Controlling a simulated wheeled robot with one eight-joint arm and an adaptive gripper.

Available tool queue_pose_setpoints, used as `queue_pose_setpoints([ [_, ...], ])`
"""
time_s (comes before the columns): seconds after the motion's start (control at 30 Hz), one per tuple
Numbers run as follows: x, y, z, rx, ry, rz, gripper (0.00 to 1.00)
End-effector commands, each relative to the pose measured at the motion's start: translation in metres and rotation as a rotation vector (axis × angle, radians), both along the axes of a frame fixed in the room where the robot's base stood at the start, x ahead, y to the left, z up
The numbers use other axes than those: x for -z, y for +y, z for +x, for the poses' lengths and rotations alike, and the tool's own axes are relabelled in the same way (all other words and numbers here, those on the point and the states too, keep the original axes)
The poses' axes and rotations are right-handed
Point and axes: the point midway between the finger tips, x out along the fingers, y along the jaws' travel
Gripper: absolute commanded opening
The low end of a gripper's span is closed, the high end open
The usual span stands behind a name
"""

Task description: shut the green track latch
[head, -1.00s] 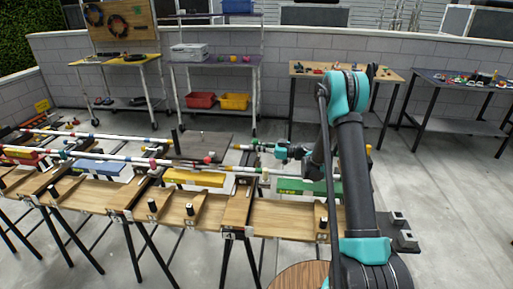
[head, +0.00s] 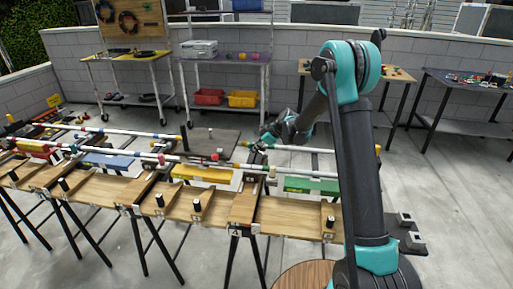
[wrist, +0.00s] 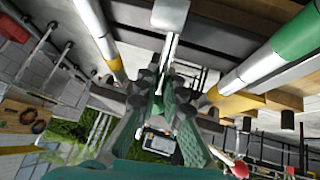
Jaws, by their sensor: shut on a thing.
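The green track section (head: 310,186) is at the right end of the row of tracks in the head view, with a green-marked rod (head: 290,148) behind it. The fingers hide where the bar is gripped. I cannot tell from these views whether the latch is closed.
Rods run close on both sides of my gripper; one has a green band (wrist: 298,38). Yellow (head: 203,174) and blue (head: 108,160) sections lie to the left. Wooden trestle tops (head: 290,215) with upright dark pegs stand in front.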

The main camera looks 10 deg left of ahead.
Motion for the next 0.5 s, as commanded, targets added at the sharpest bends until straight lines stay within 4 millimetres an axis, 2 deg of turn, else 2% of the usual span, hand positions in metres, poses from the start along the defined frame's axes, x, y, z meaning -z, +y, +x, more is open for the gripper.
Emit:
queue_pose_setpoints([
  [0.2,0.007,0.005,0.000,-0.002,0.004,-0.123,0.00],
  [0.5,0.012,0.007,0.000,-0.001,0.008,-0.201,0.00],
])
